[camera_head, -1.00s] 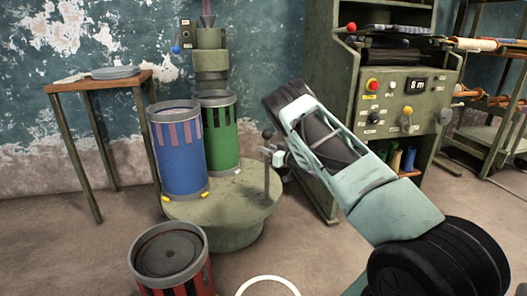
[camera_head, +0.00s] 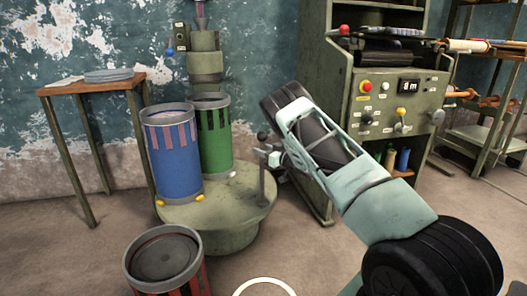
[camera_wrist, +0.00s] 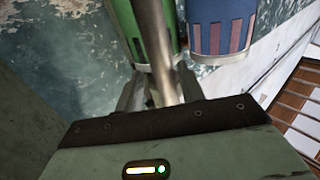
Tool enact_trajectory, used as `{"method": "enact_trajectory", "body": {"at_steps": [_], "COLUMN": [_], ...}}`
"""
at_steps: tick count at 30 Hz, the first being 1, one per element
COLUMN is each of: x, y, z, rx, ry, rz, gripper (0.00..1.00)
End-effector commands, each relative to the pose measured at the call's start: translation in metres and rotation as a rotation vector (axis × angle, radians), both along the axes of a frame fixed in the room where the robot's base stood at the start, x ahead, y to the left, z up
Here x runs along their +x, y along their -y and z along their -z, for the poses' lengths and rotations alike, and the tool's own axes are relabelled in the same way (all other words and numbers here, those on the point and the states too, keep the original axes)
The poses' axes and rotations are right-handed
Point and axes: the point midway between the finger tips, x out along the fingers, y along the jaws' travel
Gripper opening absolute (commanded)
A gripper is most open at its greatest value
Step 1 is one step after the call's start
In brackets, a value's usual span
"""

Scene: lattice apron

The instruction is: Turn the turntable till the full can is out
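The round green-grey turntable (camera_head: 222,212) stands on the floor left of my arm. A blue can (camera_head: 175,168) stands upright at its left; pinkish content shows at its top and through its slots. A green can (camera_head: 216,150) stands upright behind it; its slots look dark. An upright post (camera_head: 263,187) with a dark knob rises from the turntable's right side. My gripper (camera_head: 272,156) is at the upper post. In the wrist view the post (camera_wrist: 163,60) passes between my gripper's fingers (camera_wrist: 162,92); whether they clamp it is unclear. The cans' lower parts show beyond.
A red can (camera_head: 165,257) with a grey disc inside stands on the floor in front of the turntable. A grey-green column machine (camera_head: 205,62) rises behind the cans. A wooden table (camera_head: 92,86) stands left, a control cabinet (camera_head: 385,105) right. Some floor is clear at left.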

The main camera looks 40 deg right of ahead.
Motion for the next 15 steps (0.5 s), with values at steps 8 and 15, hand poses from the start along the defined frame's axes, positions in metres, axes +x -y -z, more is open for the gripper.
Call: {"method": "enact_trajectory", "body": {"at_steps": [8,15], "x": [-0.023,-0.077], "y": [0.004,0.013], "z": [-0.002,-0.003], "rx": [0.003,0.002], "ry": [-0.003,-0.004], "rz": [0.001,0.004], "gripper": [0.39,0.39]}}
